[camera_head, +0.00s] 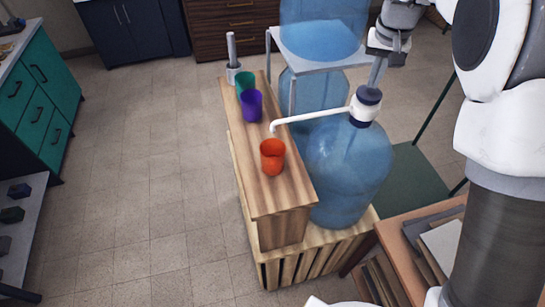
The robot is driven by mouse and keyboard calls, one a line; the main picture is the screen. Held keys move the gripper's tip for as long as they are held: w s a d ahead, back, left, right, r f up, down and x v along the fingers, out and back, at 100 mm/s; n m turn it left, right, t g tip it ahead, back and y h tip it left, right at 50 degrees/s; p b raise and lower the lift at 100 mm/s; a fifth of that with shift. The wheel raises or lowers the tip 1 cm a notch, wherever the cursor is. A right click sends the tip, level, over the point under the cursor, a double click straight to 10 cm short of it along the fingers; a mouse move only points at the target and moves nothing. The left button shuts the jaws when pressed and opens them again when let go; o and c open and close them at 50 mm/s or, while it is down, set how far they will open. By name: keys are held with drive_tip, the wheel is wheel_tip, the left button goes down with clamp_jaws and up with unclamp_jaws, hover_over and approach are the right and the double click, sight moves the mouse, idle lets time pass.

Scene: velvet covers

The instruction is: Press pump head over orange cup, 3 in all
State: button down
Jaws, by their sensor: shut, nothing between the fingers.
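The orange cup (272,157) stands upright on the near half of the narrow wooden shelf (283,197). A large blue water bottle (347,170) stands to its right. The pump head (369,95), dark with a white collar, sits on top of the bottle. Its white spout (312,116) reaches left and its tip ends above and just behind the orange cup. My gripper (375,82) is shut and empty, pointing down with its fingertips right at the top of the pump head. I cannot tell whether they touch it.
A purple cup (252,106) and a green cup (244,82) stand farther back on the shelf. A grey post (232,58) stands behind them. A metal rack (322,57) holds more blue bottles. Books lie on a wooden unit (400,252) at right.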

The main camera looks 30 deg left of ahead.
drive_tip(key=shift+f+b, duration=0.6)
drive_tip(key=shift+f, duration=0.5)
drive_tip(key=shift+r, duration=0.1)
drive_tip(key=shift+r+p, duration=1)
drive_tip(key=shift+r, duration=0.2)
drive_tip(key=shift+f, duration=0.2)
drive_tip(key=shift+f+b, duration=0.8)
drive_tip(key=shift+f, duration=0.25)
drive_tip(key=shift+r+p, duration=0.95)
drive_tip(key=shift+r, duration=0.25)
drive_tip(key=shift+r, duration=0.1)
